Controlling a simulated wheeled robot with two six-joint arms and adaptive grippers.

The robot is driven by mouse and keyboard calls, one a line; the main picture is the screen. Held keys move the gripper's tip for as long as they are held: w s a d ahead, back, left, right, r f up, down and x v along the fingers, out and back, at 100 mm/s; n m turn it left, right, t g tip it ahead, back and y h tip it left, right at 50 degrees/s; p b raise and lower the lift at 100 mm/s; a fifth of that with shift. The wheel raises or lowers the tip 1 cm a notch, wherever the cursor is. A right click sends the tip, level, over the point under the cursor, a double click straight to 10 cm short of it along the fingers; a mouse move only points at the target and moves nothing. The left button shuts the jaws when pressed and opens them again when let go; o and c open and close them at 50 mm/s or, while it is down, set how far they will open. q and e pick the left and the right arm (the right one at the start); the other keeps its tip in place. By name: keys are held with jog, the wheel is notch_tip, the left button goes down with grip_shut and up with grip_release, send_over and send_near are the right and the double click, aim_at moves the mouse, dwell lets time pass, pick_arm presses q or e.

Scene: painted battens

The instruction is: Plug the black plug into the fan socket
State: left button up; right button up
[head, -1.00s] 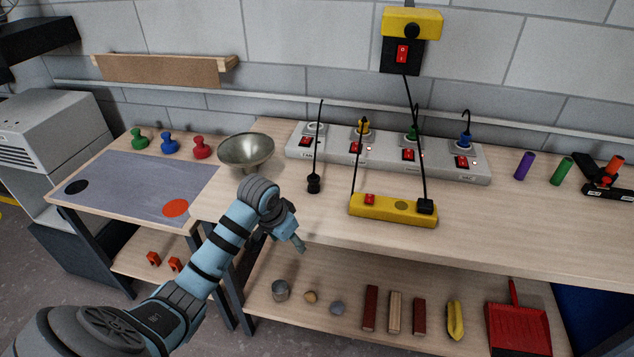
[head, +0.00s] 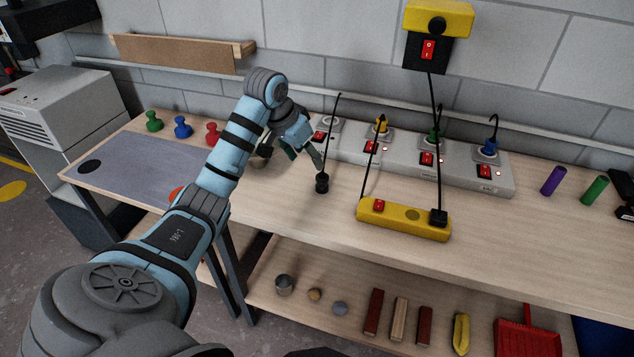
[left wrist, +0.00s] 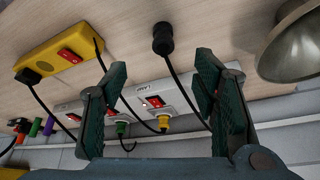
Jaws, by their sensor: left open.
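The black plug (head: 322,184) stands on the bench, its thin cord rising from it. It also shows in the left wrist view (left wrist: 162,38), ahead of the gap between the fingers. The fan socket (head: 331,122) is the leftmost one on the grey power strip (head: 462,176); it looks empty, with the cord passing close by it. I cannot pick it out in the left wrist view. My left gripper (head: 304,161) is open and empty, just left of and above the plug, fingers pointing down towards it. My right gripper is not in view.
The strip's other sockets hold yellow (head: 381,125), green (head: 433,134) and blue plugs (head: 489,147). A yellow power block (head: 385,213) lies right of the black plug. A metal bowl (left wrist: 294,45) stands close to the gripper, mostly hidden by my arm in the head view.

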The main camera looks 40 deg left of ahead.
pick_arm(q)
send_near(321, 177)
notch_tip(321, 177, down, 2)
jog(key=w+f, duration=0.2)
jog(key=f, duration=0.1)
jog(key=shift+w+d+b, duration=0.2)
jog(key=shift+w+b, duration=0.05)
jog(key=shift+b, duration=0.05)
jog(key=shift+a+f, duration=0.1)
jog(key=shift+f, duration=0.1)
jog(key=shift+s+r, duration=0.2)
jog(key=shift+s, duration=0.15)
jog(key=shift+w+d+f, duration=0.1)
jog(key=shift+w+d, duration=0.05)
jog(key=shift+d, duration=0.05)
jog(key=b+x, duration=0.1)
jog(key=x, duration=0.4)
jog(key=shift+w+a, duration=0.15)
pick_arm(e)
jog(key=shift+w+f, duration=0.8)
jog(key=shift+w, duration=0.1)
pick_arm(q)
jog(key=shift+c, duration=0.6)
